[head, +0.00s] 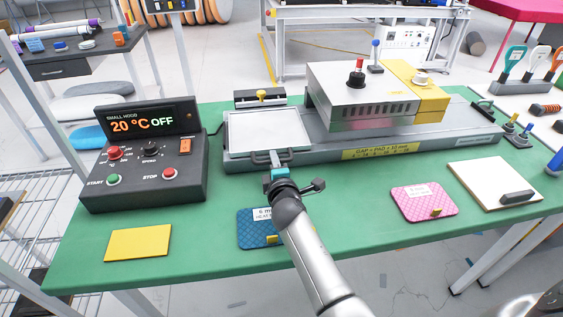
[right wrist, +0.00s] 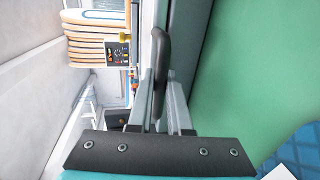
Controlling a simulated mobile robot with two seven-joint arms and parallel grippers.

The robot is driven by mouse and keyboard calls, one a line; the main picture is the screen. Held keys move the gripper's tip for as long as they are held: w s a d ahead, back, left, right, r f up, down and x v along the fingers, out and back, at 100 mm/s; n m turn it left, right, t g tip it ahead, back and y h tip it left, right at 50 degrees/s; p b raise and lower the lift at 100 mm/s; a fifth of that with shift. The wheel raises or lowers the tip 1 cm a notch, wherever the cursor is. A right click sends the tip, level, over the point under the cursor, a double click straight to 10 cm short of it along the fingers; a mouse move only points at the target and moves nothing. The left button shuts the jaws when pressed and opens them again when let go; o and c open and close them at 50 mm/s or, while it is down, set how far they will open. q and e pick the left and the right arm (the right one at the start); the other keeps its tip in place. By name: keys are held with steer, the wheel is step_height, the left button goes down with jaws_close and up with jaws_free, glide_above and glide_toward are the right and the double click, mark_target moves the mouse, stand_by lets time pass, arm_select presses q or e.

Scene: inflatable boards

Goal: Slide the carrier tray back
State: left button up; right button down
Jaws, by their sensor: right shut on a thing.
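The carrier tray (head: 262,131) is a pale flat plate at the left end of the long grey press base, outside the hood. Its dark bar handle (head: 262,158) faces the table's front edge. My right gripper (head: 279,160) is at this handle. In the right wrist view the two fingers (right wrist: 162,115) are closed around the dark handle (right wrist: 161,60). The metal hood (head: 360,92) with a red-topped knob and a yellow section stands on the base to the right of the tray. My left gripper is not in view.
A control box (head: 145,150) showing "20 °C OFF" stands left of the tray. A yellow sheet (head: 138,243), a blue pad (head: 257,229), a pink pad (head: 424,201) and a white board (head: 494,183) lie along the front of the green table (head: 340,215). Small levers stand at right.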

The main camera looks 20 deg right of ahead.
steer(key=shift+a, duration=0.2)
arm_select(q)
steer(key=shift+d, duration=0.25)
arm_select(e)
steer(key=shift+a, duration=0.1)
steer(key=c, duration=0.8)
jaws_free()
steer(key=shift+c, duration=0.2)
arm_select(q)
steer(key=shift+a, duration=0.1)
arm_select(e)
steer(key=shift+s+a+r, duration=0.1)
steer(key=shift+s, duration=0.4)
arm_select(q)
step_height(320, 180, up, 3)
steer(key=p, duration=0.3)
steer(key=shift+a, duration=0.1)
arm_select(e)
steer(key=v, duration=1.4)
